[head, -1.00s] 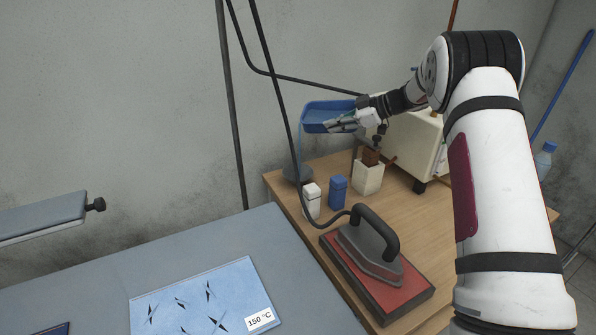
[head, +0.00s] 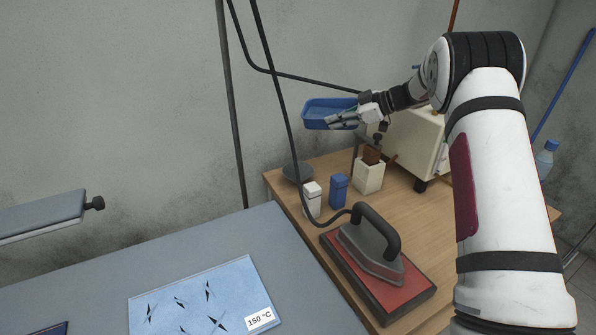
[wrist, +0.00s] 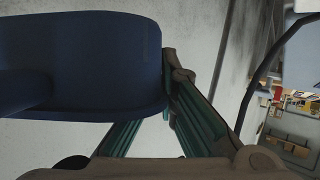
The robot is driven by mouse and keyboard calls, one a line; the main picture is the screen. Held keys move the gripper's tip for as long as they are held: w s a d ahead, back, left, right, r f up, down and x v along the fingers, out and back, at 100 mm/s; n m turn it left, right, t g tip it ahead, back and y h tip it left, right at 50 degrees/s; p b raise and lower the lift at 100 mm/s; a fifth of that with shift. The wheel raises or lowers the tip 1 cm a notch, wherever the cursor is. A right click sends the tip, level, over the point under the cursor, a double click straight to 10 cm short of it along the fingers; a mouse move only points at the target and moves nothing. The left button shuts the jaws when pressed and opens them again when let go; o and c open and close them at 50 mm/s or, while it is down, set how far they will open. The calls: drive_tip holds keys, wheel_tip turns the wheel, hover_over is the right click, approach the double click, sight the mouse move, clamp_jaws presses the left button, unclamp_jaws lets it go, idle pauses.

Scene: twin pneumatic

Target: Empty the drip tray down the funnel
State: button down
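The blue drip tray (head: 318,104) is held up in the air by my gripper (head: 342,120), close to level, above the back left of the wooden bench. My gripper is shut on the tray's right side. In the wrist view the tray (wrist: 85,60) fills the upper left, and the green-edged fingers (wrist: 168,90) meet at its end wall. I cannot tell whether liquid is left in the tray.
A white bottle (head: 311,199), a blue bottle (head: 338,190) and a cream holder (head: 368,176) stand below the tray. An iron (head: 371,249) rests on a red pad in front. A cable hangs just left of the tray. A cream machine (head: 418,140) stands at right.

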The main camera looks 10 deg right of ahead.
drive_tip(key=shift+s+a+f+n+h+p, duration=0.1)
drive_tip(key=shift+f+n+h+p, duration=0.25)
drive_tip(key=shift+f, duration=0.2)
idle(3.2)
drive_tip(key=shift+s+a+f+n+t+h+p, duration=0.1)
drive_tip(key=shift+a+f+n+t+h+p, duration=0.1)
drive_tip(key=shift+f+n+t+h+p, duration=0.35)
idle(3.7)
